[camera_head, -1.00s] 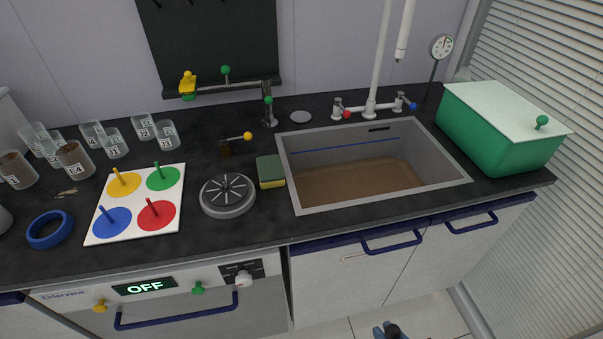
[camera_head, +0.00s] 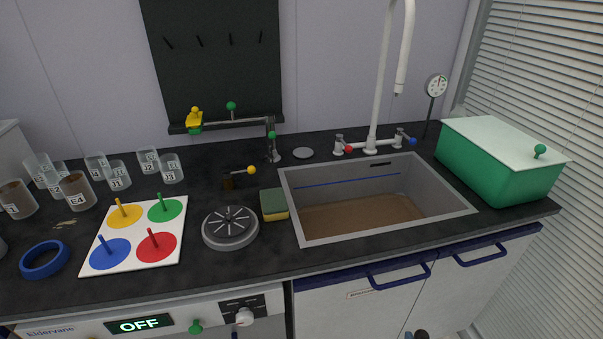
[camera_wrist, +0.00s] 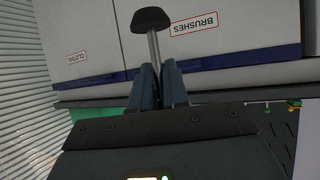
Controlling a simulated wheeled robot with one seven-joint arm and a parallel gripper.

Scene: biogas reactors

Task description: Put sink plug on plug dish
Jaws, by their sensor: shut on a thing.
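The sink plug (camera_wrist: 152,20) has a black rubber head on a pale metal stem. My gripper (camera_wrist: 158,72) is shut on the stem in the wrist view, with the black head beyond the fingertips. In the head view only the dark head of the plug (camera_head: 421,334) shows at the bottom edge, in front of the cabinets and below counter height. A small flat grey disc, which looks like the plug dish (camera_head: 303,153), lies on the counter behind the sink, left of the taps. It looks empty. My gripper is well apart from it.
The sink (camera_head: 450,207) holds brown liquid. A tall faucet (camera_head: 374,100) with red and blue tap knobs stands behind it. A green box (camera_head: 490,165) is at right. A sponge (camera_head: 273,204) and round grey device (camera_head: 230,228) sit left. Blue cabinet handles (camera_head: 400,275) jut out.

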